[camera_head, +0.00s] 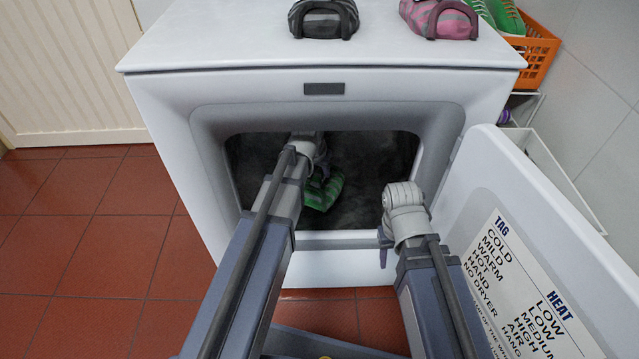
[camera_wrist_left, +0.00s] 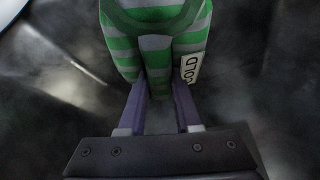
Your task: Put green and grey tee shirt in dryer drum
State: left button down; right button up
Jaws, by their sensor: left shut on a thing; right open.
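The green and grey striped tee shirt (camera_head: 324,190) is inside the dryer drum (camera_head: 375,165), seen through the front opening. My left gripper (camera_head: 318,172) reaches into the drum and is shut on the shirt. In the left wrist view the shirt (camera_wrist_left: 157,45) is pinched between the fingers of the gripper (camera_wrist_left: 158,112), with a white tag at its right side reading "COLD". Dark grey drum wall surrounds it there. My right gripper (camera_head: 385,240) is open and empty, at the lower right of the opening, near the door. Its fingers are partly hidden by the wrist.
The dryer door (camera_head: 540,235), with a printed label, stands open at the right. On the dryer top (camera_head: 230,40) lie a black and grey garment (camera_head: 323,18) and a pink and grey garment (camera_head: 440,18). An orange basket (camera_head: 537,52) holds green items. Red tiles are clear at left.

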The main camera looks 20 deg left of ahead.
aim_at(321, 183)
pick_arm(q)
jog(key=shift+s+f+b, duration=0.15)
jog(key=shift+f+b, duration=0.15)
jog(key=shift+f, duration=0.5)
pick_arm(e)
jog(key=shift+d+f, duration=0.1)
jog(key=shift+f, duration=0.75)
pick_arm(q)
jog(key=shift+f, duration=0.1)
pick_arm(e)
jog(key=shift+f, duration=0.1)
pick_arm(q)
notch_tip(321, 183, down, 4)
jog(key=b, duration=0.3)
jog(key=shift+b, duration=0.4)
jog(key=shift+w, duration=0.25)
pick_arm(e)
jog(key=f, duration=0.3)
jog(key=shift+d+f, duration=0.2)
jog(key=shift+f, duration=0.1)
